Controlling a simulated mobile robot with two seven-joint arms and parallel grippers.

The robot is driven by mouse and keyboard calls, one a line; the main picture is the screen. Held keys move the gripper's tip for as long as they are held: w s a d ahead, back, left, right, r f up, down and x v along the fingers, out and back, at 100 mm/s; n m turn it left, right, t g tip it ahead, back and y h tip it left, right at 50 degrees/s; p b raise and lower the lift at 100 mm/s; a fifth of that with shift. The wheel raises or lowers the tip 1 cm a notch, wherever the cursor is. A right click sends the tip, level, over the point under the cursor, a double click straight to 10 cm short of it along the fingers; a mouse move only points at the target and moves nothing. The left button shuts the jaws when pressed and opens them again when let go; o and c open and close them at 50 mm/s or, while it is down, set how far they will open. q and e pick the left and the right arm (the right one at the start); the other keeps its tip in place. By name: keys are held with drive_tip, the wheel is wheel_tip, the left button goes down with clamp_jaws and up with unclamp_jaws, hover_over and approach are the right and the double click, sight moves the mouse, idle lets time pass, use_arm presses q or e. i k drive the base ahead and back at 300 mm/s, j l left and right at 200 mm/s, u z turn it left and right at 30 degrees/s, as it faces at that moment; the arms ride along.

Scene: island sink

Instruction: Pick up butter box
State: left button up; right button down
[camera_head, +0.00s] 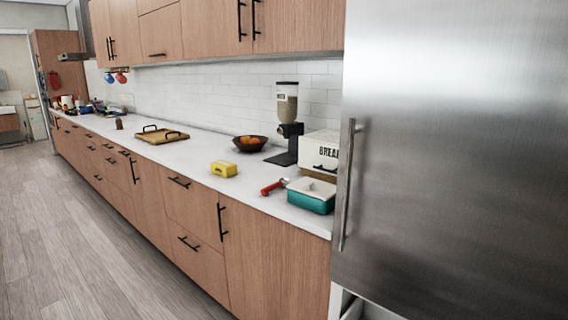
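A teal box with a pale top (312,195), shaped like a butter box, sits on the white counter near its front edge, close to the fridge. A small yellow block-like item (224,168) lies on the counter farther left, also near the front edge. No label reading butter can be made out on either, so I cannot tell for certain which one is the butter box. Neither of my grippers shows in the head view.
A red-handled tool (273,187) lies just left of the teal box. A white bread box (318,150) stands behind it, beside a dispenser (287,125). A dark fruit bowl (250,143) and wooden tray (162,136) are farther left. The steel fridge (460,150) bounds the right. The floor (70,240) is clear.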

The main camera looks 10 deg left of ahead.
sight(225, 168)
drive_tip(key=i+j+z, duration=0.15)
drive_tip(key=j, duration=0.2)
drive_tip(key=i+j+z, duration=0.3)
drive_tip(key=i+j, duration=0.15)
drive_tip(key=j, duration=0.3)
drive_tip(key=i+j+z, duration=0.15)
drive_tip(key=j, duration=0.25)
drive_tip(key=i+j+z, duration=0.15)
drive_tip(key=j, duration=0.25)
